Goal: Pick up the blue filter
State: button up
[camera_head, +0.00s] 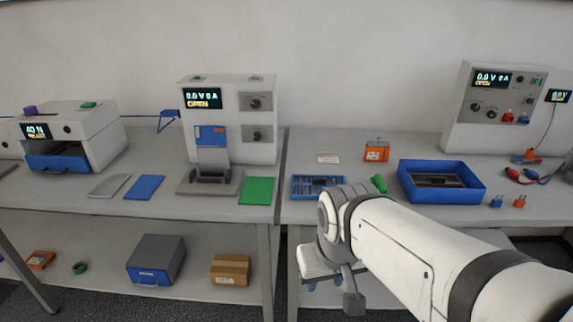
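A flat blue rectangle (145,187) lies on the left bench, between a grey plate (109,186) and a green one (257,191). It looks the most like a blue filter, but I cannot tell for sure. A smaller blue panel (210,136) is on the front of the middle machine. My gripper (333,291) hangs in front of the right bench's front edge, lower right of the blue rectangle and well apart from it. My arm link partly hides the gripper, and I cannot tell how far its fingers are apart. No held object is visible.
The middle machine (262,135) stands behind the green plate. A white machine with a blue drawer (60,163) is at left. A blue slotted tray (297,188) and a deep blue bin (470,195) stand on the right bench. Boxes sit on the lower shelf (200,270).

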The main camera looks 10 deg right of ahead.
aim_at(306, 187)
jog(key=i, duration=0.95)
jog(key=u, duration=0.05)
